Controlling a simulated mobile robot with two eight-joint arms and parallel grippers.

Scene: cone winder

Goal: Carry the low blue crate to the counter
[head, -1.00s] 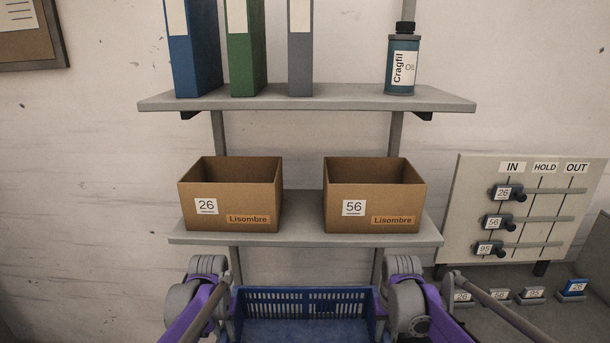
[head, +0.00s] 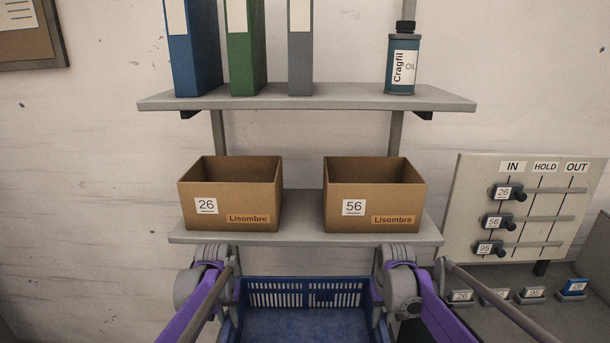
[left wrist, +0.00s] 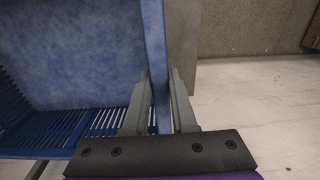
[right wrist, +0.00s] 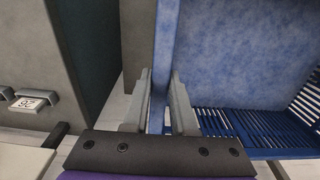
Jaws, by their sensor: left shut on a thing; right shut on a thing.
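The low blue crate (head: 305,326) is at the bottom centre of the head view, open at the top and empty as far as I see; its near part is cut off. My left gripper (left wrist: 160,88) is shut on the crate's left wall, one finger on each side of it. My right gripper (right wrist: 161,88) is shut on the right wall the same way. Both wrist views show the crate's bare floor and slatted side. A grey surface at the lower right (head: 530,318) bears small numbered blocks; I cannot tell whether it is the counter.
A wall shelf (head: 300,240) just beyond the crate holds two cardboard boxes, 26 (head: 240,200) and 56 (head: 380,200). A board with sliders (head: 470,190) stands at the right.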

